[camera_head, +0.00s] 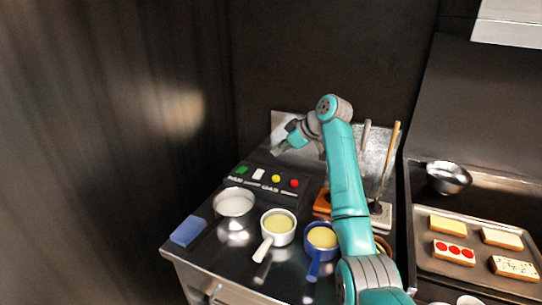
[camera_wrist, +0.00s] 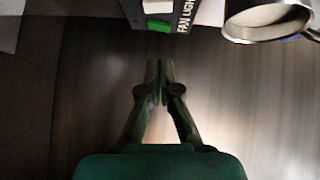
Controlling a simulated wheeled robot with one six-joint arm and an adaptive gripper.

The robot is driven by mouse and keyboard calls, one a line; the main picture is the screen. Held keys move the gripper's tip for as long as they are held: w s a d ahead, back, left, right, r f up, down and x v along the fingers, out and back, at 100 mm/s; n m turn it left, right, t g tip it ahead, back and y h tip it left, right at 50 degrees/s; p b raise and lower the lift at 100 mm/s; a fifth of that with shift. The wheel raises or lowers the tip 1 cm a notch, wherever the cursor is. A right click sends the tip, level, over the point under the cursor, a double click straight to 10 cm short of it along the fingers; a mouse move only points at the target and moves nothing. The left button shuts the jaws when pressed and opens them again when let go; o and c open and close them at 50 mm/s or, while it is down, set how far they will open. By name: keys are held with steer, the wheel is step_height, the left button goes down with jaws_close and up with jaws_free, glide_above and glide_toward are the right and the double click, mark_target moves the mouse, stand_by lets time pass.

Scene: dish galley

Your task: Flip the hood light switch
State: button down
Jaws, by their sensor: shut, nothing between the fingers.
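A dark switch panel (camera_head: 265,193) on the counter carries a green switch (camera_head: 241,170), a white switch (camera_head: 258,175), a yellow button (camera_head: 276,179) and a red button (camera_head: 294,183). In the wrist view the label reads FAN LIGHT (camera_wrist: 185,15), with the green switch (camera_wrist: 158,27) and the white switch (camera_wrist: 157,6) beside it at the top edge. My gripper (camera_head: 277,151) is raised behind the panel near the back wall. In the wrist view my gripper (camera_wrist: 160,64) is shut and empty, its tips apart from the switches.
A metal pot (camera_head: 234,204), a white pan (camera_head: 277,228) and a blue-handled pan (camera_head: 321,239) stand in front of the panel. A blue sponge (camera_head: 187,231) lies at the left edge. A tray (camera_head: 433,269) of toast slices is at right. A dark wall bounds the left.

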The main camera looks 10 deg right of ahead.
steer(key=shift+s+d+r, duration=0.2)
steer(key=shift+s+r, duration=0.05)
steer(key=shift+r, duration=0.05)
steer(key=shift+w, duration=0.1)
steer(key=shift+w+d+r, duration=0.15)
steer(key=shift+w+d, duration=0.2)
steer(key=shift+w, duration=0.2)
glide_above(258, 171)
steer(key=s+d, duration=0.1)
steer(key=s, duration=0.1)
step_height(258, 171, down, 7)
steer(key=shift+w+d+f, duration=0.1)
steer(key=shift+d+f, duration=0.3)
steer(key=shift+f, duration=0.9)
steer(key=shift+w+f, duration=0.15)
steer(key=shift+f, duration=0.55)
